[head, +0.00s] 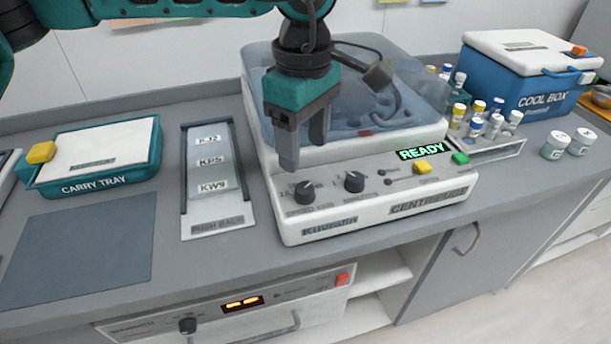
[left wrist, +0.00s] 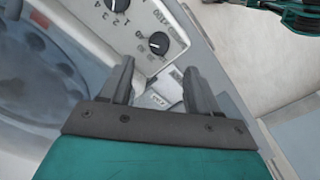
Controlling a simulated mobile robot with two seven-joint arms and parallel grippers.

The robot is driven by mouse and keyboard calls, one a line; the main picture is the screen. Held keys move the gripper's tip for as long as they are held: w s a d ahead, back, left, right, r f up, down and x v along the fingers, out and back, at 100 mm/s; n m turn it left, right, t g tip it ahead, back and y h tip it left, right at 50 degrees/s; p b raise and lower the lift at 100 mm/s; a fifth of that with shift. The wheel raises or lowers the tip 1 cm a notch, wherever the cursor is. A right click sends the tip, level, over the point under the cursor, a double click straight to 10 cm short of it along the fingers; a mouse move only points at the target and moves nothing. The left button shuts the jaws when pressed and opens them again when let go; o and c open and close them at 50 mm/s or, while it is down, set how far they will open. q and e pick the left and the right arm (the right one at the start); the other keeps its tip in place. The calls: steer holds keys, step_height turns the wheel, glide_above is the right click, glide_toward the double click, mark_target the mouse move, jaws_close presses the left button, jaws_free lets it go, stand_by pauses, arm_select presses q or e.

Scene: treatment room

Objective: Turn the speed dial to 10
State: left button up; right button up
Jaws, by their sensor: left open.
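The centrifuge (head: 445,192) stands on the counter, its panel facing front and its display (head: 421,153) reading READY. Two black dials sit on the panel: the left dial (head: 304,192), with a small, hard-to-read label that seems to be the speed label, and the right dial (head: 354,181). The left wrist view shows the left dial (left wrist: 158,43) just beyond my fingertips and the right dial (left wrist: 116,5) at the top edge. I cannot read the left dial's setting. My left gripper (head: 304,157) points down, open and empty, above and behind the left dial, apart from it.
The clear centrifuge lid (head: 345,75) rises behind the gripper. A rack of labelled packs (head: 218,222) and a carry tray (head: 150,170) lie to the left. Vials in a rack (head: 500,153) and a blue cool box (head: 515,85) are at the right. A grey mat (head: 80,250) is bare.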

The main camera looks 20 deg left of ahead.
mark_target(305, 187)
arm_select(q)
step_height(305, 187, down, 6)
steer(key=shift+f, duration=1.05)
arm_select(e)
steer(key=shift+w+r, duration=0.3)
steer(key=shift+w, duration=0.05)
arm_select(q)
steer(key=c, duration=1)
arm_select(e)
steer(key=shift+s+f, duration=0.1)
steer(key=shift+f, duration=0.05)
